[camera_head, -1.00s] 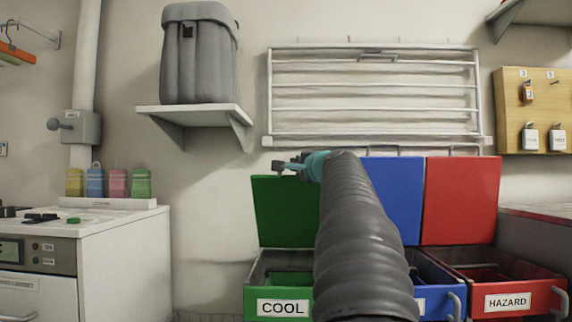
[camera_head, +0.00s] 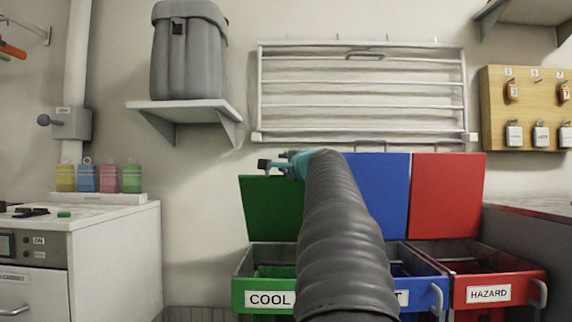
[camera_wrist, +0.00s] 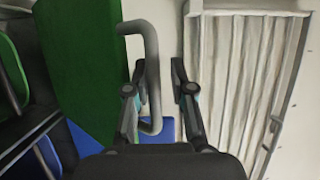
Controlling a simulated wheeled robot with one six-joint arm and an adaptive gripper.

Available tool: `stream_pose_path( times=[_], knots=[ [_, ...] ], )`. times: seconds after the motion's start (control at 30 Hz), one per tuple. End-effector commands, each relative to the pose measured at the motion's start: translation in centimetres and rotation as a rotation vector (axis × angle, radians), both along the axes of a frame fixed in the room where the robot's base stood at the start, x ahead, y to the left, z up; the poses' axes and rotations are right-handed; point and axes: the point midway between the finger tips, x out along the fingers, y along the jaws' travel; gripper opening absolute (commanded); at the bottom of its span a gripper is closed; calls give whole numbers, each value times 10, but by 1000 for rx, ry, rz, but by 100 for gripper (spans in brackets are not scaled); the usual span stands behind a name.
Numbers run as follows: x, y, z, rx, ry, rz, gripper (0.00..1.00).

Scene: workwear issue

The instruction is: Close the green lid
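The green lid (camera_head: 270,207) stands open and upright behind the green bin (camera_head: 262,282) labelled COOL. My gripper (camera_head: 272,163) is at the lid's top edge, and my dark arm covers the lid's right part. In the wrist view the green lid (camera_wrist: 78,60) is at the left, with a grey bar handle (camera_wrist: 152,75) beside its edge. My gripper (camera_wrist: 158,75) is open, one finger on each side of the handle in the picture. I see no clear contact between fingers and handle.
A blue lid (camera_head: 380,195) and a red lid (camera_head: 446,195) stand open to the right, above the blue bin (camera_head: 424,278) and the red HAZARD bin (camera_head: 510,287). A folded wall rack (camera_head: 362,136) is above.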

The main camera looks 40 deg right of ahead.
Motion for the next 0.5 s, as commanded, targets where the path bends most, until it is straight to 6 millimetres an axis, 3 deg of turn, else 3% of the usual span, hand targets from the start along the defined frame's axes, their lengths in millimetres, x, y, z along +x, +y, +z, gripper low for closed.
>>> stream_pose_path(
  times=[0.17, 0.5],
  knots=[
    [-15, 5, 1, -2, -2, -1, 22],
    [-77, 26, 1, -7, -8, -10, 22]
  ],
)
